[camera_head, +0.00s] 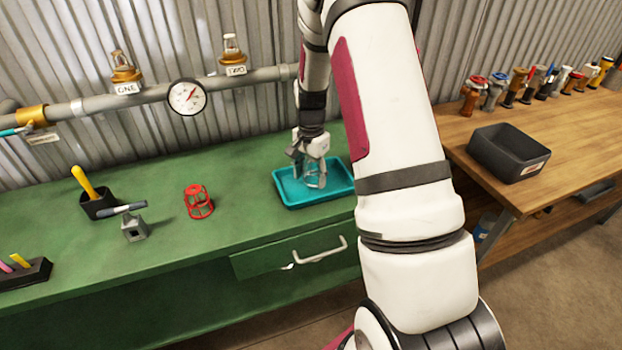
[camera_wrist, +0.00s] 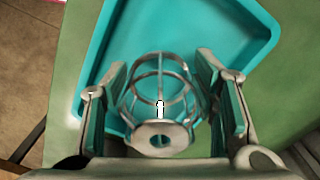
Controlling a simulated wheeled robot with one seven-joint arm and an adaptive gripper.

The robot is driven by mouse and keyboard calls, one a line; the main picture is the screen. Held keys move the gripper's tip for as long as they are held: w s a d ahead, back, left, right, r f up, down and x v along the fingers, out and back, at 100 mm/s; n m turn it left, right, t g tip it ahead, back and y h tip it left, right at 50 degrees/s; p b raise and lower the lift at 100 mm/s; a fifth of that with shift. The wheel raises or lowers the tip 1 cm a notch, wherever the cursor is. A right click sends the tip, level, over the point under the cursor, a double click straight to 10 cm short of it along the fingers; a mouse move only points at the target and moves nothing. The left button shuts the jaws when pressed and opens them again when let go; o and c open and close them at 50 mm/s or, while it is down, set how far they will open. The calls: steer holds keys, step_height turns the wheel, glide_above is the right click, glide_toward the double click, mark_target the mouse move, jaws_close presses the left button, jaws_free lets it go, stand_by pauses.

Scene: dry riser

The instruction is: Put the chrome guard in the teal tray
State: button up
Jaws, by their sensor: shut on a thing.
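The chrome guard (camera_wrist: 162,93) is a small silver wire cage with a flat ring at one end. My gripper (camera_wrist: 162,105) is shut on it, with one finger on each side in the wrist view. In the head view my gripper (camera_head: 310,158) points down over the teal tray (camera_head: 284,197), and the guard (camera_head: 316,178) shows below the fingers, within the tray's outline. The tray lies on the green bench, and it also fills much of the wrist view (camera_wrist: 215,35). I cannot tell whether the guard touches the tray floor.
A red guard (camera_head: 198,202) stands on the green bench (camera_head: 160,255) left of the tray. A grey block (camera_head: 134,229) and a black holder (camera_head: 98,205) are farther left. A pipe with a gauge (camera_head: 187,97) runs behind. A dark bin (camera_head: 508,152) sits on the wooden bench at right.

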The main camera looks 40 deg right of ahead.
steer(key=shift+f, duration=0.95)
steer(key=shift+f, duration=0.2)
steer(key=o, duration=1.2)
steer(key=shift+c, duration=0.2)
